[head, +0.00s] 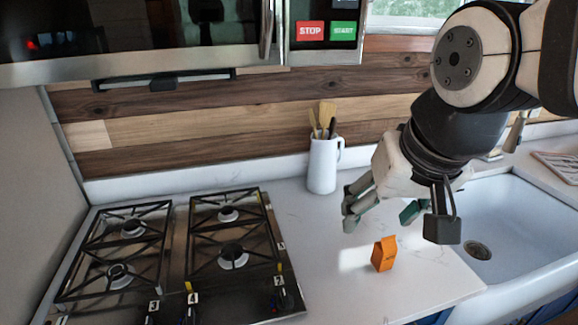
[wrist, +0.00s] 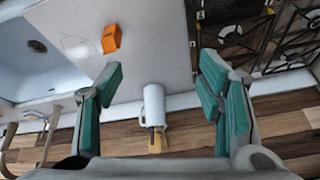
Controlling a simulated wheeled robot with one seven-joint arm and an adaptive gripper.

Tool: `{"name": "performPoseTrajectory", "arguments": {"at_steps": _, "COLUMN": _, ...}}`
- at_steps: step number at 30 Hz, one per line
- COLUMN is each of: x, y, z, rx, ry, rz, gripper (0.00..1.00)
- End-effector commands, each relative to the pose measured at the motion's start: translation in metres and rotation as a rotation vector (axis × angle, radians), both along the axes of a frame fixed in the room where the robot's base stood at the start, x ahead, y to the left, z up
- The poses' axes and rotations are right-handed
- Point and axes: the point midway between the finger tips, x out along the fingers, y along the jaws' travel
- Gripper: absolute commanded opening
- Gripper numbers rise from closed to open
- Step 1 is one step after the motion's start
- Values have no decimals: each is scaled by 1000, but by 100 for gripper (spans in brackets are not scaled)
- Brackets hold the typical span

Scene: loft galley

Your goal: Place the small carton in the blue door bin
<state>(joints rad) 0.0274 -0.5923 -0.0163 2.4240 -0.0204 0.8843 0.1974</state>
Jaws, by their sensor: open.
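The small carton (head: 384,254) is orange and stands upright on the white counter, between the stove and the sink. It also shows in the wrist view (wrist: 111,39), above and left of the space between the fingers. My gripper (head: 382,212) is open and empty, held above the counter behind the carton, and does not touch it. Its green-padded fingers are wide apart in the wrist view (wrist: 158,95). No blue door bin can be made out in either view.
A white utensil jug (head: 323,165) stands at the back of the counter near my gripper. A gas stove (head: 180,258) lies to the left and a white sink (head: 500,235) to the right. A microwave (head: 140,40) hangs above. The counter around the carton is clear.

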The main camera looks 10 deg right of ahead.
Motion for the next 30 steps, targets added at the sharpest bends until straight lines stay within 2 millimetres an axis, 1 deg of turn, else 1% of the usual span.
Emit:
{"name": "performPoseTrajectory", "arguments": {"at_steps": 1, "x": 14, "y": -7, "z": -4, "rx": 20, "ry": 30, "rz": -71, "gripper": 61}}
{"name": "performPoseTrajectory", "arguments": {"at_steps": 3, "x": 32, "y": -17, "z": -9, "rx": 50, "ry": 59, "rz": -180, "gripper": 61}}
{"name": "performPoseTrajectory", "arguments": {"at_steps": 8, "x": 72, "y": -42, "z": -28, "rx": 106, "ry": 124, "rz": -434, "gripper": 61}}
{"name": "performPoseTrajectory", "arguments": {"at_steps": 12, "x": 106, "y": -67, "z": -52, "rx": 142, "ry": 170, "rz": -660, "gripper": 61}}
{"name": "performPoseTrajectory", "arguments": {"at_steps": 14, "x": 118, "y": -79, "z": -65, "rx": 151, "ry": 189, "rz": -756, "gripper": 61}}
{"name": "performPoseTrajectory", "arguments": {"at_steps": 18, "x": 144, "y": -106, "z": -100, "rx": 167, "ry": 222, "rz": -974, "gripper": 61}}
{"name": "performPoseTrajectory", "arguments": {"at_steps": 21, "x": 157, "y": -122, "z": -122, "rx": 170, "ry": 237, "rz": -1103, "gripper": 61}}
{"name": "performPoseTrajectory", "arguments": {"at_steps": 24, "x": 165, "y": -134, "z": -140, "rx": 171, "ry": 243, "rz": -1197, "gripper": 61}}
{"name": "performPoseTrajectory", "arguments": {"at_steps": 30, "x": 171, "y": -145, "z": -157, "rx": 170, "ry": 246, "rz": -1274, "gripper": 61}}
